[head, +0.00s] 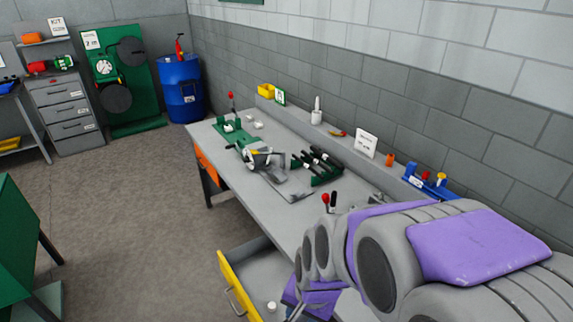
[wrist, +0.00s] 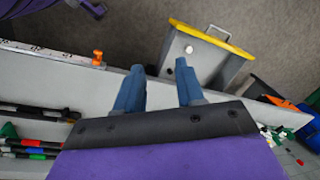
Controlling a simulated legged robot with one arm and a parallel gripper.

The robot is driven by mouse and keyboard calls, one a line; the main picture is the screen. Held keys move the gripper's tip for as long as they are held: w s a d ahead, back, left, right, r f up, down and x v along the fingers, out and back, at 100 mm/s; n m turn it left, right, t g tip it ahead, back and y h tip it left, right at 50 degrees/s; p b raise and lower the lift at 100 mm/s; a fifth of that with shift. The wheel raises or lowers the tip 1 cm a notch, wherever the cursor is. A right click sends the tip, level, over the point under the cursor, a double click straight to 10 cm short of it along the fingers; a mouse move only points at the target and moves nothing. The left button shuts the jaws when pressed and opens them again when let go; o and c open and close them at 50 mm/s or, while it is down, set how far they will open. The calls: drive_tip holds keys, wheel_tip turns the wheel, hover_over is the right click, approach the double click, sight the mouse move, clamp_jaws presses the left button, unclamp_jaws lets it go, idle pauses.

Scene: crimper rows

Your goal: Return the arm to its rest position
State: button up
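My arm (head: 450,245), grey and purple, reaches in from the lower right of the head view, over the near end of the workbench (head: 285,222). Its end points down toward the open drawer, and the fingers are mostly hidden there. In the wrist view my gripper (wrist: 160,76) shows two blue fingers spread apart with nothing between them. The fingertips are near the bench edge, with the drawer beyond them.
Black-handled tools (head: 318,164), a green fixture (head: 238,137) and a blue rack (head: 428,184) are on the bench. A brick wall (head: 340,75) stands behind. The floor (head: 130,220) left is clear.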

drive_tip(key=s+d+r+n+g, duration=0.1)
drive_tip(key=s+d+r+n, duration=0.1)
drive_tip(key=s+d, duration=0.3)
drive_tip(key=s+d+r+n+g+h, duration=0.1)
drive_tip(key=s+d+r, duration=0.4)
drive_tip(key=s, duration=0.7)
drive_tip(key=shift+d+n+g+h, duration=0.3)
drive_tip(key=shift+d+n+g, duration=0.15)
drive_tip(key=shift+n, duration=0.45)
